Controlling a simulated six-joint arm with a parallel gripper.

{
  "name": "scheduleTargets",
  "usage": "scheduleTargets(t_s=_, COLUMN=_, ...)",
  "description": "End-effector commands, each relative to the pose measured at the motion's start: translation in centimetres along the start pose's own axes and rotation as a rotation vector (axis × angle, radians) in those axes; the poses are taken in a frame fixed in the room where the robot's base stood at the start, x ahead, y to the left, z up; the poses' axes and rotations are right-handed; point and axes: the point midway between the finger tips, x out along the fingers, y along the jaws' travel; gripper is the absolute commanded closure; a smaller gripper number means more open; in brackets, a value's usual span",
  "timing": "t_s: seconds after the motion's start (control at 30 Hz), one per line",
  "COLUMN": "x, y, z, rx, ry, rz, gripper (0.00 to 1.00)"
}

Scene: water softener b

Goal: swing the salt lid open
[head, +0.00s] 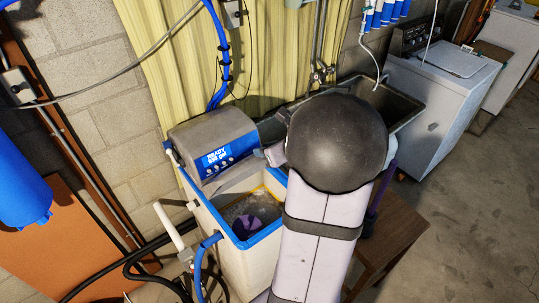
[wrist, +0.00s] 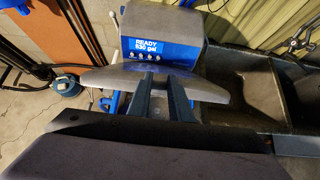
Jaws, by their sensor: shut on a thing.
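The water softener has a grey control head (head: 215,135) with a blue display reading "READY"; the head also shows in the wrist view (wrist: 163,40). The grey salt lid (wrist: 125,76) stands raised in front of the control head, below the display. In the head view the salt lid (head: 232,175) is partly hidden by my arm. In the head view my gripper (head: 266,155) is mostly hidden behind my wrist.
A dark sink basin (head: 395,112) stands right of the softener, with a white washer (head: 440,95) beyond. A blue cylinder (head: 20,185) hangs at the left. Blue hoses and a white pipe (head: 168,225) run close to the tank's left side. Yellow curtains hang behind.

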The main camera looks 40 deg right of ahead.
Motion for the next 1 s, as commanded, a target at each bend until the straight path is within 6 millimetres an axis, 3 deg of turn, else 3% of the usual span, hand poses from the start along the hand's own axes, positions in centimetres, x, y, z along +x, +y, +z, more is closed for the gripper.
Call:
scheduleTargets(t_s=0.5, x=0.6, y=0.0, z=4.0, rx=-0.003, ry=-0.006, rz=-0.001, gripper=0.96)
scheduleTargets(t_s=1.0, x=0.6, y=0.0, z=4.5, rx=-0.002, ry=-0.007, rz=-0.002, gripper=0.96)
